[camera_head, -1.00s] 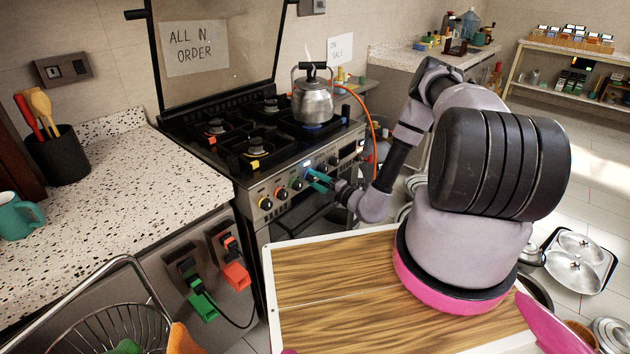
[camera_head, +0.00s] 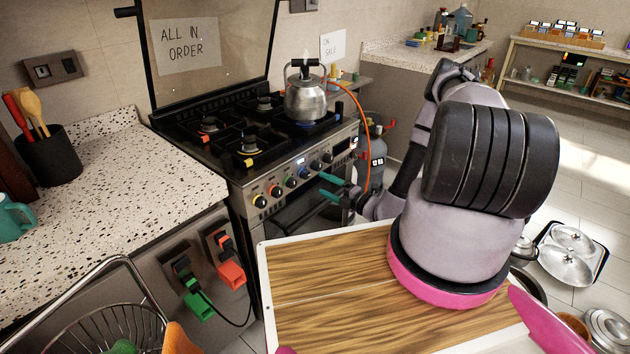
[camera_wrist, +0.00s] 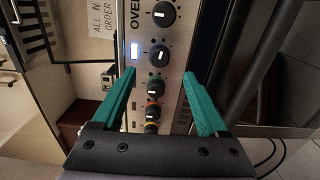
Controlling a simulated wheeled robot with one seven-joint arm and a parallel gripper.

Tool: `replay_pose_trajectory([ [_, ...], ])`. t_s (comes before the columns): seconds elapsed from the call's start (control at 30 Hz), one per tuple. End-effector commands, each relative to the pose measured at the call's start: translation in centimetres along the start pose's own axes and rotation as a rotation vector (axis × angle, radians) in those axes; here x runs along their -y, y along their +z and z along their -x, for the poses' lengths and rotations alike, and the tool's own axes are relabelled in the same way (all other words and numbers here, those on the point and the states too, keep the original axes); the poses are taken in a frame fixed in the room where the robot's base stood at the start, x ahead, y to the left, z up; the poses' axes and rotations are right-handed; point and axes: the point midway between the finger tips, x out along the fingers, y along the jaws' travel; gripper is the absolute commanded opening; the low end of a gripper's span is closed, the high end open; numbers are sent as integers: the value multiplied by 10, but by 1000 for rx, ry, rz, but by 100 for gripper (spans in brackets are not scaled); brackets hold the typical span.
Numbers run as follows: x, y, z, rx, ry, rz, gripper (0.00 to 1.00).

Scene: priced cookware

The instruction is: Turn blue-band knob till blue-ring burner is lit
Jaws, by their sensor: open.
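The stove (camera_head: 290,165) has a row of black knobs along its front panel. Yellow-banded (camera_head: 260,201) and red-banded (camera_head: 275,191) knobs are at the left, then a knob (camera_head: 290,182) whose band looks blue or green. Which knob is blue-banded is unclear. Blue shows at the burner (camera_head: 312,124) under the steel kettle; I cannot tell ring from flame. My gripper (camera_head: 330,187) has its teal fingers open and empty, in front of the panel. In the wrist view the fingers (camera_wrist: 157,77) appear either side of a knob (camera_wrist: 157,87), with no visible contact.
An orange hose (camera_head: 366,130) runs down to a grey gas cylinder (camera_head: 377,150) right of the stove. A speckled counter (camera_head: 110,190) is at the left. A wood-topped surface (camera_head: 330,290) lies in front.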

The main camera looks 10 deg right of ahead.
Motion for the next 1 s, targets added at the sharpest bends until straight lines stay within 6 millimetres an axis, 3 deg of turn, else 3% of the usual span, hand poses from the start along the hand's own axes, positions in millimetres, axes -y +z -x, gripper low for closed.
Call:
replay_pose_trajectory([
  [0.1,0,0,19,2,-1,-1,76],
  [0.23,0,0,31,1,-1,-1,76],
  [0.77,-3,0,33,-7,3,8,76],
  [0.87,-19,2,28,-50,17,60,76],
  [1.0,-70,2,14,-200,62,231,76],
])
